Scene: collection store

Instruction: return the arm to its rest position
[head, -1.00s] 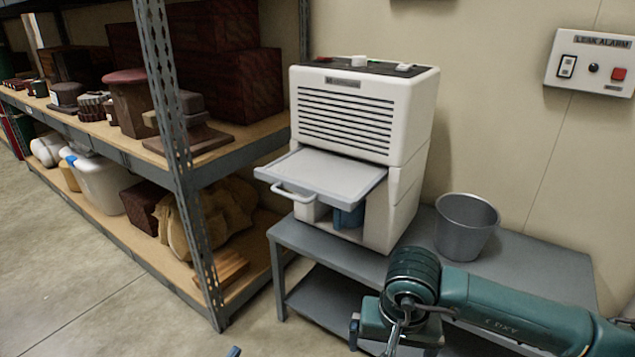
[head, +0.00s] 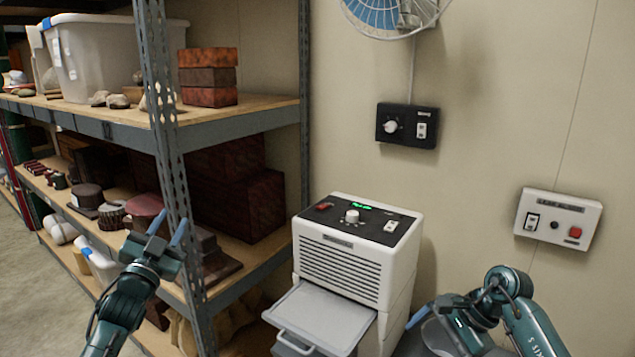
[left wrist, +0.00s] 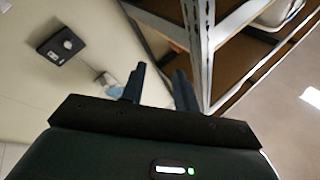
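My left gripper (head: 169,226) is raised at the lower left in the head view, in front of the shelf post. Its two blue fingers stand apart with nothing between them. They also show apart and empty in the left wrist view (left wrist: 158,88). My right gripper (head: 438,322) is at the lower right, beside the white machine, folded below its arm. One blue fingertip shows there, and the rest is too hidden to tell its opening.
A metal shelf rack (head: 168,150) with boxes stands close to the left gripper. The white dehumidifier-like machine (head: 340,265) has its front tray (head: 318,318) out. A black control box (head: 407,126), a leak alarm panel (head: 557,219) and a fan (head: 392,12) are on the wall.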

